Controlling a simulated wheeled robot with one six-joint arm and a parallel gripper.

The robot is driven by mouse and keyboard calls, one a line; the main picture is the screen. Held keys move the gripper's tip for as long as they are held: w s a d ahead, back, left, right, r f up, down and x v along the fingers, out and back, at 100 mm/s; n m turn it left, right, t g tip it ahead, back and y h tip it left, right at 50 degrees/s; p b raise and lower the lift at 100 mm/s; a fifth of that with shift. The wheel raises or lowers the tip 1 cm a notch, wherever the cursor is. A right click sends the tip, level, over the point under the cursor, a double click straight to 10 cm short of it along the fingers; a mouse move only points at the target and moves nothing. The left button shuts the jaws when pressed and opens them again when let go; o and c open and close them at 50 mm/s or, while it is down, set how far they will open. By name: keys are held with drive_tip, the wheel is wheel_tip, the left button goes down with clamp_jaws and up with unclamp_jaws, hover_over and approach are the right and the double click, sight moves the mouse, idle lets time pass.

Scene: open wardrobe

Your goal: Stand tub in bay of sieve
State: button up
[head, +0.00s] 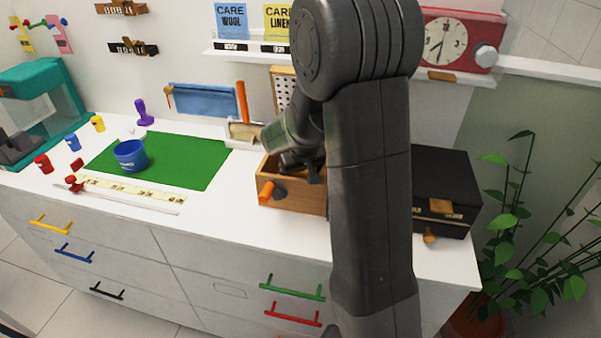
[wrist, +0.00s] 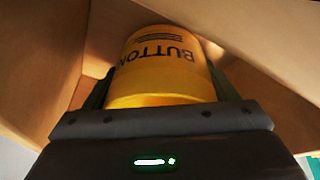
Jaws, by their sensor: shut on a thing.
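A yellow tub (wrist: 160,65) with the word BUTTON on it fills the middle of the wrist view. My gripper (wrist: 160,88) is shut on it, with a finger on each side. The tub is inside or just above a wooden box with tan walls (wrist: 62,75). In the head view this wooden box (head: 296,200) stands on the counter, and my gripper (head: 302,163) reaches down into it. My arm hides part of the box. I cannot make out a sieve or the bays' floor, nor whether the tub touches the bottom.
A black case (head: 447,178) stands to the right. A green mat (head: 185,160) with a blue tub (head: 130,156) lies to the left. A white shelf with a red clock (head: 445,40) is behind.

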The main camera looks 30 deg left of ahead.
drive_tip(key=shift+f, duration=0.1)
drive_tip(key=o, duration=1.4)
drive_tip(key=shift+c, duration=0.2)
wheel_tip(320, 180, up, 17)
drive_tip(key=p, duration=1.1)
wheel_tip(320, 180, down, 8)
drive_tip(key=b, duration=0.4)
drive_tip(key=shift+r+b, duration=0.2)
drive_tip(key=shift+b, duration=0.2)
drive_tip(key=shift+r, duration=0.1)
